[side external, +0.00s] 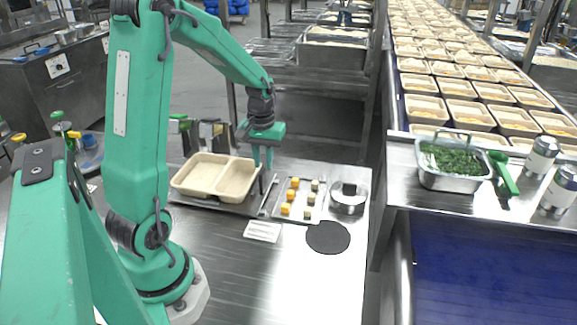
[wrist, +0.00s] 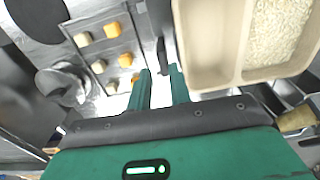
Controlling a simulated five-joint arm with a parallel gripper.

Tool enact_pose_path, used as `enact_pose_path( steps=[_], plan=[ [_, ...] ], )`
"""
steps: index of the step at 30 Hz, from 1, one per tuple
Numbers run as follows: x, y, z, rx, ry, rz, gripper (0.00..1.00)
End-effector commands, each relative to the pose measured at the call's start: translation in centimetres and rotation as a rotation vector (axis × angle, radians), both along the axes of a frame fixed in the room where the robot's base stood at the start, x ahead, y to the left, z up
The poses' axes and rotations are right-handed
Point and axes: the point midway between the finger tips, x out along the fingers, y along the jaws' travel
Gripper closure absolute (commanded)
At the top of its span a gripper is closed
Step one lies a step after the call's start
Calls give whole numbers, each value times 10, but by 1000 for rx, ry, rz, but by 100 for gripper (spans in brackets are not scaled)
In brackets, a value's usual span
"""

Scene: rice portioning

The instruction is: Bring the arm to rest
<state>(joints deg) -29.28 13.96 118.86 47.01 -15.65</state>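My gripper (side external: 262,165) hangs pointing down near the back right corner of a beige two-compartment tray (side external: 205,193). Its two green fingers are apart, with a visible gap and nothing between them. In the wrist view my gripper (wrist: 160,72) is also open and empty, beside the tray (wrist: 240,45). White rice (wrist: 275,28) lies in the tray's right compartment in that view; the other compartment looks empty. My green arm reaches over the bench from the left.
A small tray (side external: 287,214) with several yellow and pale cubes, a round metal container (side external: 348,198), a slotted white piece (side external: 262,231) and a black disc (side external: 328,238) share the steel bench. A pan of greens (side external: 452,160) stands right. The bench front is clear.

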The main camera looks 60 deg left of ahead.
Motion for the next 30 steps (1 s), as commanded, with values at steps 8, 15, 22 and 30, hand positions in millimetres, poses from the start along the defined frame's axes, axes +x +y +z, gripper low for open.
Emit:
enact_pose_path(
  steps=[8,15,22,30],
  plan=[
    [0,0,17,0,0,0,80],
    [0,0,17,0,0,0,80],
    [0,-6,23,6,-10,-18,80],
    [-4,-36,53,38,-70,-124,80]
  ],
)
